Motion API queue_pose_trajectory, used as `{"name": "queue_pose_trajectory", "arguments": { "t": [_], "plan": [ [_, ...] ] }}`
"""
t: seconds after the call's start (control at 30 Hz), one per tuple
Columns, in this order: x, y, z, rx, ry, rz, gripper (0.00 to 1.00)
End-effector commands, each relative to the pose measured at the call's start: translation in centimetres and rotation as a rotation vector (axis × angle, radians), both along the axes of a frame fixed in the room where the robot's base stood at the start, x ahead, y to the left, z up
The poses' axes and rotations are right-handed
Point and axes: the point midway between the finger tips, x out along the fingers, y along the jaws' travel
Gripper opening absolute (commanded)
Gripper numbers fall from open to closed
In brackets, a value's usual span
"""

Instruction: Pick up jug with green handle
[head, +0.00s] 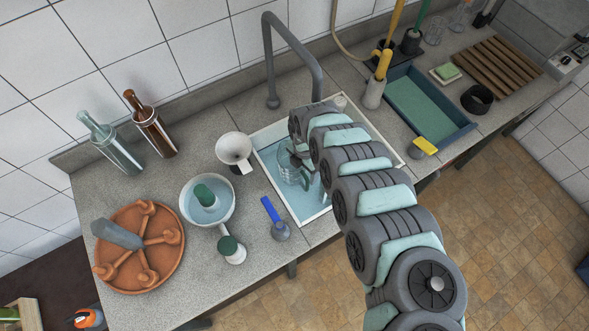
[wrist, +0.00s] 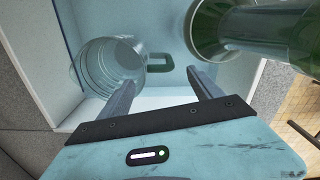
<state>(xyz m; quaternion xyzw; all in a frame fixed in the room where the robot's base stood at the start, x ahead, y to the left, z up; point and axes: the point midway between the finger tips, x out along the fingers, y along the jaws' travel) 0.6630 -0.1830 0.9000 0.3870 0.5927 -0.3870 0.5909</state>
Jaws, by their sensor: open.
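The clear glass jug (wrist: 108,66) lies in the sink, with its green handle (wrist: 160,63) pointing right in the wrist view. In the head view the jug (head: 289,170) shows in the sink, partly behind my arm. My gripper (wrist: 161,80) is open and empty. In the wrist view its two fingers reach toward the handle, one to each side of it and short of it in the picture. I cannot tell whether they touch it.
A dark green glass vessel (wrist: 235,32) is close to the right finger. The sink (head: 262,136) has raised pale edges, and a grey tap (head: 272,60) arches over it.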

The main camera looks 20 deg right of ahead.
Motion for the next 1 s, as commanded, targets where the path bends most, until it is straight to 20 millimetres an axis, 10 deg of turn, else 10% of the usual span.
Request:
{"name": "queue_pose_trajectory", "arguments": {
  "t": [1.0],
  "plan": [
    [-0.1,-0.3,-5.6,-0.001,-0.002,0.000,0.75]
  ]
}}
